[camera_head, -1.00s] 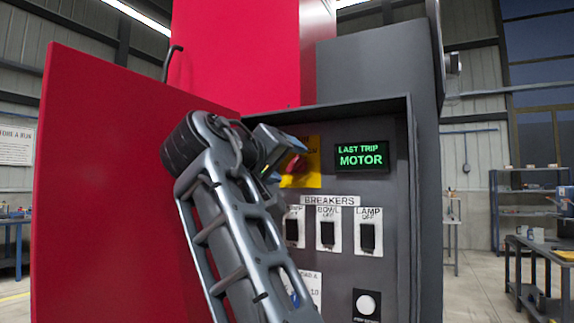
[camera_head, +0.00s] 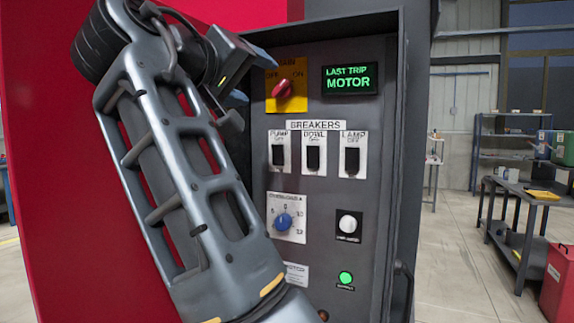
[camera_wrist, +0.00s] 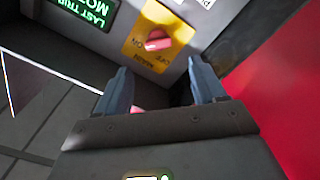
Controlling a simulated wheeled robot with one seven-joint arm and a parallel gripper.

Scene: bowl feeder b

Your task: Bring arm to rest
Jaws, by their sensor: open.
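My gripper (camera_head: 236,100) is at the upper left of the open grey control box (camera_head: 375,215), beside the yellow switch plate (camera_head: 272,104). In the wrist view the two fingers of my gripper (camera_wrist: 158,82) are apart with nothing held between them. The red knob (camera_head: 284,90) on the plate is clear of the fingers. It also shows beyond the fingertips in the wrist view (camera_wrist: 158,41). My arm link crosses the left of the head view and hides part of the red door.
The red door (camera_head: 50,230) stands open on the left. The panel has a lit "LAST TRIP MOTOR" display (camera_head: 349,79), three breakers (camera_head: 313,158), a blue dial (camera_head: 283,222), a white button (camera_head: 348,224) and a lit green lamp (camera_head: 346,278). A workbench (camera_head: 515,190) stands at right.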

